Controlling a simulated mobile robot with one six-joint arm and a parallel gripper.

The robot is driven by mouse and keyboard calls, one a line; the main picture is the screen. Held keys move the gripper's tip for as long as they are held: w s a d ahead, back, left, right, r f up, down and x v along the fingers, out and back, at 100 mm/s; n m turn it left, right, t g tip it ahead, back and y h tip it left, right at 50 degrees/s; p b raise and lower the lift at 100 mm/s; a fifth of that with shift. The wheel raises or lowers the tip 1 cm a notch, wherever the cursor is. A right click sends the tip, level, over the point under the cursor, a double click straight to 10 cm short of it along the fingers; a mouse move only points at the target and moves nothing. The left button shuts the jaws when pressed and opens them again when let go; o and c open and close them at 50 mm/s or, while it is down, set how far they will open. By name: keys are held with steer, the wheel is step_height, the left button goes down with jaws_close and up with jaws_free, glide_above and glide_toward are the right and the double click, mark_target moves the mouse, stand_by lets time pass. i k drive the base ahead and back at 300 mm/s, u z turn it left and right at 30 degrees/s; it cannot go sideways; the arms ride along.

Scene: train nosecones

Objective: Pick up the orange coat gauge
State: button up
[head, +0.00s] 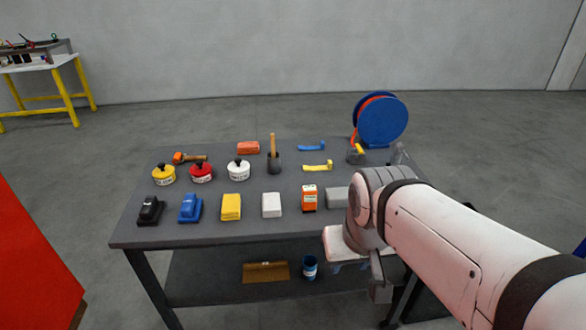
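The orange coat gauge (309,198) is a small upright orange box with a pale label or display on its front. It stands in the front row on the dark grey table, between a white block and a grey block. My arm reaches in from the lower right. Its end, with my gripper (352,264), hangs by the table's front right edge, right of the gauge and apart from it. The fingers are small and partly hidden by my own arm, so I cannot make out their opening. Nothing touches the gauge.
The table (240,235) also carries a white block (271,205), a grey block (338,197), a yellow block (231,207), several round-handled tins and a blue hose reel (382,121). A brown case (266,272) and blue can (310,267) sit on the lower shelf.

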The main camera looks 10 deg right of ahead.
mark_target(309, 192)
steer(key=i, duration=0.95)
steer(key=z, duration=0.05)
